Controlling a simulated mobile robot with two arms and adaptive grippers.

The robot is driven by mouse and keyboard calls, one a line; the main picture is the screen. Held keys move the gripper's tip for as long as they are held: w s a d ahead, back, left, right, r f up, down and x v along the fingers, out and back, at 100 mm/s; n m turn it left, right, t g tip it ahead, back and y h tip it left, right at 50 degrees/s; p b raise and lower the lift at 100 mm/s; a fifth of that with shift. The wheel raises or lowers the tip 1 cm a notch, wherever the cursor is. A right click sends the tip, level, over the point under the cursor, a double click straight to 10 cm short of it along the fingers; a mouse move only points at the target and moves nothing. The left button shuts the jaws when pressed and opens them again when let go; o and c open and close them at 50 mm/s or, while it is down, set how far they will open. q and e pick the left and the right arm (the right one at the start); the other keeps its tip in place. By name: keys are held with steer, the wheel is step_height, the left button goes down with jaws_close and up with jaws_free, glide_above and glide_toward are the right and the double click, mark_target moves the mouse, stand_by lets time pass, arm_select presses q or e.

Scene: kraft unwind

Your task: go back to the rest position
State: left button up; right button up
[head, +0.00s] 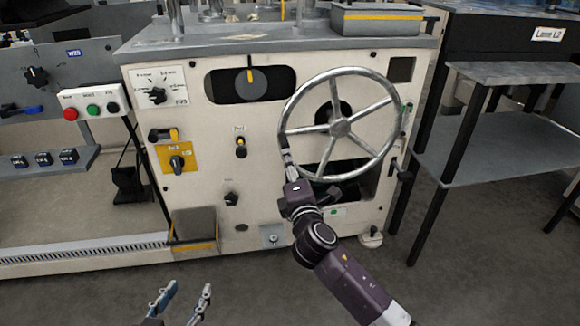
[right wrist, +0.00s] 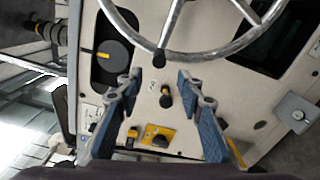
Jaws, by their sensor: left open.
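My left gripper (head: 184,293) is at the bottom edge of the head view, open, with its two fingers apart and nothing between them. It is over the floor, clear of the machine. My right gripper (head: 289,165) is in front of the lower left rim of the handwheel (head: 340,127) in the head view. In the right wrist view its two blue-padded fingers (right wrist: 157,82) are spread and hold nothing. The handwheel's rim and spokes (right wrist: 218,48) show beyond the fingertips there. I cannot tell whether a finger touches the rim.
A grey two-level table (head: 505,150) stands at right. Open floor (head: 250,285) lies in front.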

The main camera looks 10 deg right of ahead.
steer(key=shift+s, duration=0.25)
